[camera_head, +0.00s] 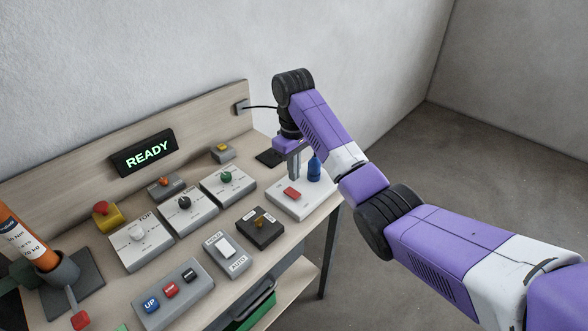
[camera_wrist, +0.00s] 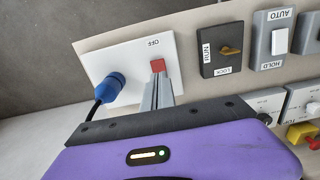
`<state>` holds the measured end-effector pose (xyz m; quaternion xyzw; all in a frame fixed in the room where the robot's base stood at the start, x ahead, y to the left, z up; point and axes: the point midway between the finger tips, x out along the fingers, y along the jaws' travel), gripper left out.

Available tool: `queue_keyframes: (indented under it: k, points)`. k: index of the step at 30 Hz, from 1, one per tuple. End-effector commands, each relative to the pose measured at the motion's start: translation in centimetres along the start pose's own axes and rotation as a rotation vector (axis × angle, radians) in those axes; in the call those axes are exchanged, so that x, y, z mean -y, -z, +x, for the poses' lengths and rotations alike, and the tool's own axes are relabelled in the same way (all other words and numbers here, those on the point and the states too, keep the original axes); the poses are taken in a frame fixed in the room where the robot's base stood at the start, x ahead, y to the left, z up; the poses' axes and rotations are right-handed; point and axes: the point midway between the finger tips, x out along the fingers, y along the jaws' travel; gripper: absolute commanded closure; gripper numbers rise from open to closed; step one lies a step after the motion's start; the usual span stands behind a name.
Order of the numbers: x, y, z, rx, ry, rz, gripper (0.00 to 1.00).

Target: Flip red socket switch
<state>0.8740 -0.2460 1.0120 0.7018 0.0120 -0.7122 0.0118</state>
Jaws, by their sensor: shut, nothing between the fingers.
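The red socket switch (camera_head: 292,193) is a small red rocker on a white socket plate (camera_head: 316,201) at the right end of the bench. In the wrist view the red switch (camera_wrist: 158,66) sits near the word OFF on the white plate (camera_wrist: 128,52). A blue plug (camera_head: 314,167) stands in the same plate; it also shows in the wrist view (camera_wrist: 109,87). My gripper (camera_head: 295,178) is shut and empty, pointing down just behind the switch. In the wrist view its fingertips (camera_wrist: 158,78) overlap the lower edge of the switch; I cannot tell whether they touch it.
A black RUN/LOCK box (camera_head: 260,228) and a HOLD/AUTO switch (camera_head: 228,253) stand left of the plate. Several boxes with knobs and buttons fill the bench, with a READY display (camera_head: 145,152) behind. The plug's black cable (camera_wrist: 92,109) runs beside my gripper.

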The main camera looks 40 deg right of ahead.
Motion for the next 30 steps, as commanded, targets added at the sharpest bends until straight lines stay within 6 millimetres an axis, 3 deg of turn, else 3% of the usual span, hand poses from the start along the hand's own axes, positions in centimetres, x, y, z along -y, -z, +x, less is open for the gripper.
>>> queue_keyframes:
  k: [1, 3, 12, 26, 30]
  points:
    - [0.1, 0.0, 1.6, 0.001, 0.001, 0.000, 1.00]
    - [0.1, 0.0, 2.9, 0.000, 0.001, -0.001, 1.00]
    - [0.0, -0.1, 5.8, 0.001, 0.000, 0.000, 1.00]
    - [0.0, 0.0, 6.6, -0.001, -0.001, 0.000, 1.00]
    - [0.0, 0.8, 7.1, -0.039, 0.001, -0.001, 1.00]
